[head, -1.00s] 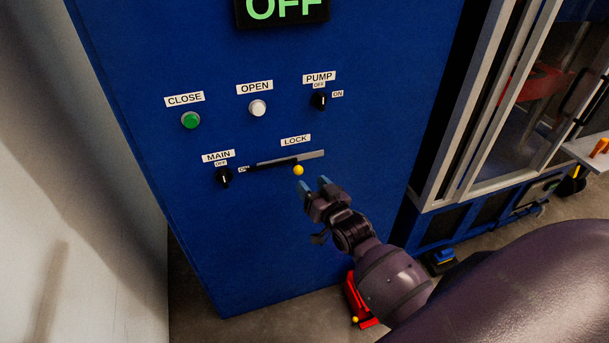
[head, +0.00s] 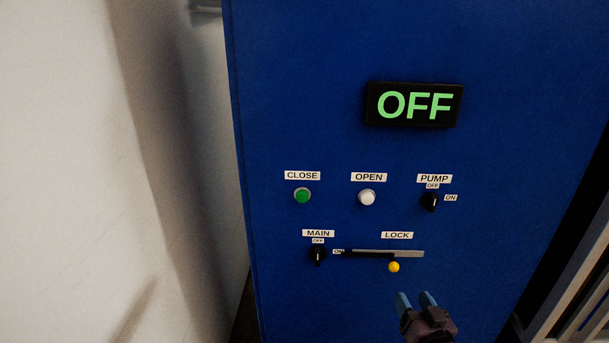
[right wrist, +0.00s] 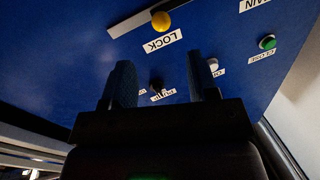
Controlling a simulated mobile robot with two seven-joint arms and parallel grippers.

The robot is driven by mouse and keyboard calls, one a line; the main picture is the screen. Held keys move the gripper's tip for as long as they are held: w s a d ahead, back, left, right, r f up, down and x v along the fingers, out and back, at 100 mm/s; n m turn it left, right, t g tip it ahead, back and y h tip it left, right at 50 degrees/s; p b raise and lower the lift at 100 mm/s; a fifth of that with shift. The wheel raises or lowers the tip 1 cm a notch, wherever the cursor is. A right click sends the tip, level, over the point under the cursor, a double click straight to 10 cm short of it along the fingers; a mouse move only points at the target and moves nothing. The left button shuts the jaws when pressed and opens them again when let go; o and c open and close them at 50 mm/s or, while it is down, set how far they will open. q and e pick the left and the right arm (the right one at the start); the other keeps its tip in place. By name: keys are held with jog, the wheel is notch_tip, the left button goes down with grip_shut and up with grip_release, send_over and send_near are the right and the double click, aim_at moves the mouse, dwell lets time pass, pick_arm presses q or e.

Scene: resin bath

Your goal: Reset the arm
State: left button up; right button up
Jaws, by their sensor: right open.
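My right gripper (head: 416,300) is at the bottom of the head view, below and a little right of the yellow lock knob (head: 394,267). Its two blue fingertips are apart with nothing between them. In the right wrist view the open fingers (right wrist: 165,88) point toward the blue panel, and the yellow knob (right wrist: 161,21) shows beyond them, apart from the fingers. Most of my right arm is outside the head view. My left gripper is not in view.
The blue cabinet (head: 290,290) carries a green close button (head: 302,195), a white open button (head: 367,197), a pump switch (head: 432,201), a main switch (head: 317,254) and a display reading OFF (head: 415,105). A pale wall (head: 80,170) stands at left; a grey frame (head: 570,300) stands at lower right.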

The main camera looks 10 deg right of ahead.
jog(key=s+a+f+n+g, duration=0.1)
jog(key=s+a+f+g, duration=0.1)
jog(key=s+f, duration=0.4)
jog(key=s+a+f+n+g, duration=0.2)
jog(key=s+f, duration=0.4)
jog(key=s, duration=0.7)
jog(key=a+g, duration=0.1)
jog(key=g, duration=0.1)
jog(key=shift+s+f+n+g, duration=0.2)
jog(key=shift+f+n+g, duration=0.1)
jog(key=shift+f, duration=0.1)
dwell(1.6)
